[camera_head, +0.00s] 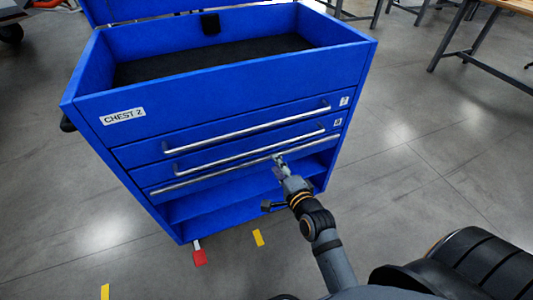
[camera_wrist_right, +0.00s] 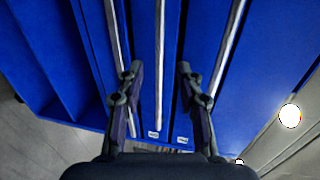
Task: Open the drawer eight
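The blue chest (camera_head: 235,110), marked CHEST 2, stands in front of me. It has two drawers with long silver handles and small white labels at the right end. The lower drawer's label (camera_head: 338,121) looks like an 8, and its front looks flush. Its handle (camera_head: 250,149) runs across the front; in the right wrist view the handle (camera_wrist_right: 160,60) lies between my fingers. My right gripper (camera_head: 279,160) is open at this handle, fingers apart on either side; it also shows in the right wrist view (camera_wrist_right: 160,75). Contact cannot be told. My left gripper is out of view.
The upper drawer's handle (camera_head: 250,124) is close above. A silver strip (camera_head: 225,172) runs just below, over an open lower shelf (camera_head: 230,192). A red caster pedal (camera_head: 199,257) sticks out at the bottom. Tables (camera_head: 490,50) stand at the back right; the floor between is clear.

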